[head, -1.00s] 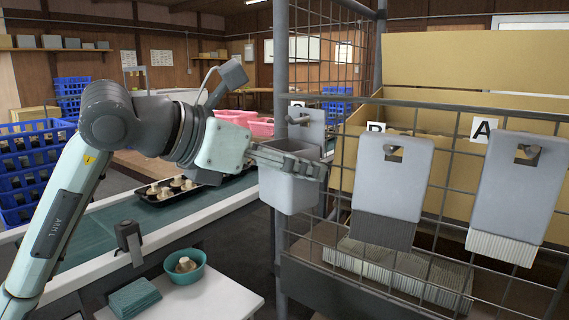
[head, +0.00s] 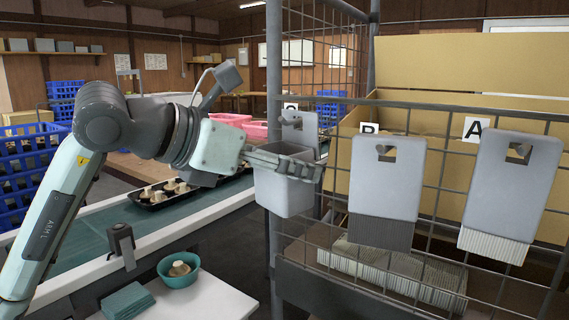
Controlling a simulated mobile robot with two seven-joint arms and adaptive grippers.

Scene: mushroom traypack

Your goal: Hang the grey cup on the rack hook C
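The grey cup (head: 284,194) is an open-topped box with a raised back plate (head: 299,130) that has a hole near its top. It is upright against the left end of the wire rack (head: 420,105), in front of the label for hook C, which the plate partly covers. My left gripper (head: 312,172) is at the cup's rim, its fingers lying across the opening. Whether the fingers pinch the wall, and whether the plate bears on the hook, I cannot tell. My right gripper is not in view.
Grey-bristled and white-bristled brushes (head: 384,178) (head: 511,185) hang under labels B and A. A conveyor (head: 95,228) carries a black tray (head: 160,202) of mushrooms. A side table (head: 205,300) holds a teal bowl (head: 180,278) and folded cloth (head: 127,302).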

